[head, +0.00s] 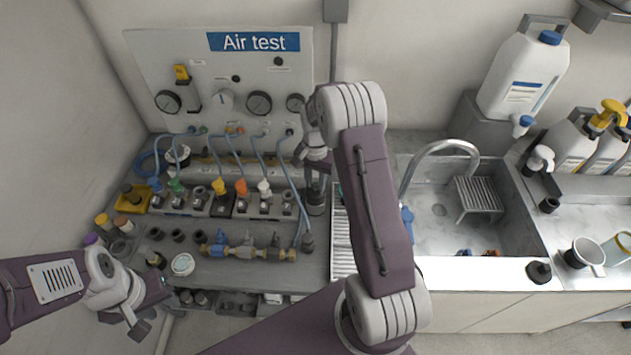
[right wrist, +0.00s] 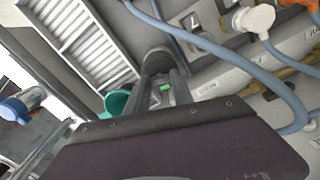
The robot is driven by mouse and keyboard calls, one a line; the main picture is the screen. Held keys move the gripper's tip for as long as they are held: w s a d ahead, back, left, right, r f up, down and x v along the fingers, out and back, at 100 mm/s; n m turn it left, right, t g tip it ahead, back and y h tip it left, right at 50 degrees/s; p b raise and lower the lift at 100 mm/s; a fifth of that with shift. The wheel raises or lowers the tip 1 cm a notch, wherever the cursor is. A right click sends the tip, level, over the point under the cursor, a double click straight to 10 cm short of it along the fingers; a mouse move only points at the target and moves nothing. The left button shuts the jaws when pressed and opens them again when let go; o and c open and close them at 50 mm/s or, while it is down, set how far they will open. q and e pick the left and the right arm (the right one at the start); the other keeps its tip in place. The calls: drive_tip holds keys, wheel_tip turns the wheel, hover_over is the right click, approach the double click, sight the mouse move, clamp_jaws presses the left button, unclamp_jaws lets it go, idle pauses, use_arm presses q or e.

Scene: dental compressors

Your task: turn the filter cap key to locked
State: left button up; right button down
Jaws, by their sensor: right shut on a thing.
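A dark upright filter (head: 316,202) stands at the right end of the compressor bench, beside a slatted tray. My right gripper (head: 316,172) comes down on its top and is shut on the cap key there.
Blue hoses and coloured valves (head: 240,188) crowd the bench left of the filter. The Air test panel (head: 235,70) stands behind. A slatted white tray (head: 342,245) lies close right, then a sink (head: 440,235). In the right wrist view a hose (right wrist: 240,80) passes near the fingers.

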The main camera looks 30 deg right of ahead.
drive_tip(key=c, duration=1.1)
unclamp_jaws()
